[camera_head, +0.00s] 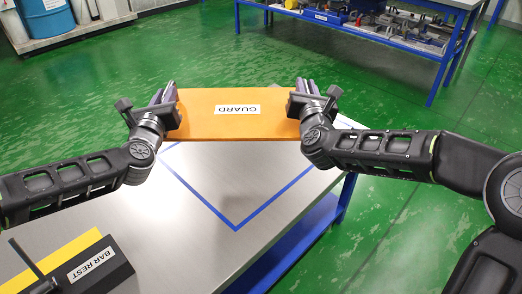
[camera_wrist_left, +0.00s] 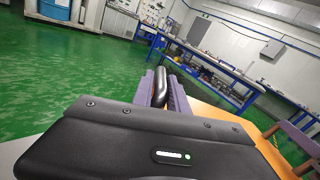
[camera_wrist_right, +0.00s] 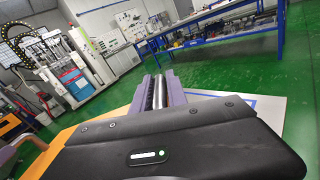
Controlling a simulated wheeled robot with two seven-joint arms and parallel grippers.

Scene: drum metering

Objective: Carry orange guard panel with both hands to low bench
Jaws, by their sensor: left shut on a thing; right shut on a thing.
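The orange guard panel (camera_head: 238,124), with a white GUARD label, is in the middle of the head view, above the far part of a grey metal bench top (camera_head: 170,205). My left gripper (camera_head: 168,100) is shut on the panel's left end. My right gripper (camera_head: 308,96) is shut on its right end. The panel also shows in the left wrist view (camera_wrist_left: 258,140) and the right wrist view (camera_wrist_right: 62,146). Blue tape lines (camera_head: 268,207) mark an area on the bench top, partly hidden by the panel. I cannot tell the height of the panel above the top.
A black block labelled BAR REST (camera_head: 95,272) and a yellow strip (camera_head: 55,258) are at the near left of the bench. A blue workbench with tools (camera_head: 345,27) stands at the back right. A blue drum (camera_head: 47,18) stands at the back left. Green floor lies between.

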